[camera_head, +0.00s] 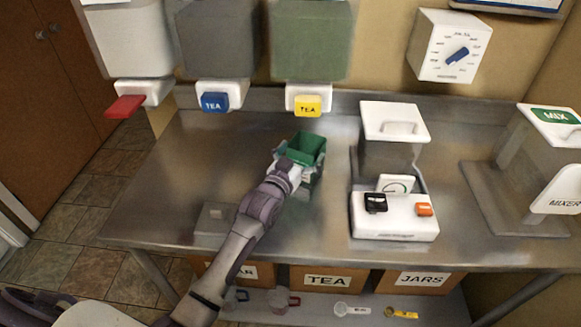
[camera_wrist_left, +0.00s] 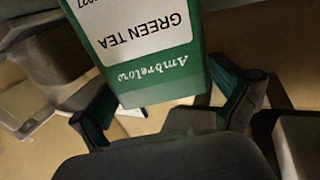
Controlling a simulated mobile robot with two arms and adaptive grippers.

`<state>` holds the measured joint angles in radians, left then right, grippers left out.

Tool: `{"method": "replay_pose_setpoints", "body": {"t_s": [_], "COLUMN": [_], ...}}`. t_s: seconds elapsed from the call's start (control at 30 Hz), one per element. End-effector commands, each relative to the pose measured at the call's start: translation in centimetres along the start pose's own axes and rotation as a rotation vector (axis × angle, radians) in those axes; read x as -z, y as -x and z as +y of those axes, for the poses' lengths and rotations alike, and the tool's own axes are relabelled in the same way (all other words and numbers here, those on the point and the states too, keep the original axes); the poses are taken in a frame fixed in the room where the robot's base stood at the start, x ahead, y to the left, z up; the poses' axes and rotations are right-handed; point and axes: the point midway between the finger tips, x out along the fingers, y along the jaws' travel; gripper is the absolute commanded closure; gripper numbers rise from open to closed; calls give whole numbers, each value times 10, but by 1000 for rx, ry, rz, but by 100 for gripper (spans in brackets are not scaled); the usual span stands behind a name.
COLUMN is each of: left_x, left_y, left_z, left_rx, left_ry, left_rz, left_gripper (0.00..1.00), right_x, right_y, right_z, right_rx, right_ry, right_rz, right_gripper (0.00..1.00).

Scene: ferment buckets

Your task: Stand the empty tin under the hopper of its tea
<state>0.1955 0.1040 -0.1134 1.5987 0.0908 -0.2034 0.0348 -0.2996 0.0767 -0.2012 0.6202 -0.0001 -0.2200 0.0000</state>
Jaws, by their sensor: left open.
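The tin (camera_head: 307,147) is green with an open top and stands on the steel bench. It is just in front of and below the green hopper (camera_head: 311,40), whose yellow lever (camera_head: 307,106) reads TEA. In the left wrist view the tin (camera_wrist_left: 158,75) shows a white label reading GREEN TEA. My left gripper (camera_head: 297,164) is at the near side of the tin. Its fingers are open, one on either side of the tin. Whether either finger touches it I cannot tell. My right gripper is not in view.
A dark hopper (camera_head: 217,38) with a blue TEA lever and a white hopper (camera_head: 132,40) with a red lever hang to the left. A white machine with switches (camera_head: 394,220) stands right of the tin, and a mixer (camera_head: 555,150) further right.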

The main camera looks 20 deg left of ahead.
Motion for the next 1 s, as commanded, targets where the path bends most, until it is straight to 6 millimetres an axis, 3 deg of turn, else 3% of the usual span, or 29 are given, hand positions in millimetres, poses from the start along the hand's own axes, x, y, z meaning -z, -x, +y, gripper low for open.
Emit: {"method": "replay_pose_setpoints", "body": {"t_s": [0.2,0.4,0.6,1.0], "left_x": [-2,-2,0,0], "left_y": [50,82,94,94], "left_z": [-1,0,0,0], "left_rx": [1,0,1,1], "left_ry": [0,-1,-1,-1], "left_rz": [-1,-1,1,0], "left_gripper": [0,0,0,0], "right_x": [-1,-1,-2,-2], "right_y": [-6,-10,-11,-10], "right_z": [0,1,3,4], "right_rx": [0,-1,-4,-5], "right_ry": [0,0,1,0], "right_rz": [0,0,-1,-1], "right_gripper": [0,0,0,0]}}
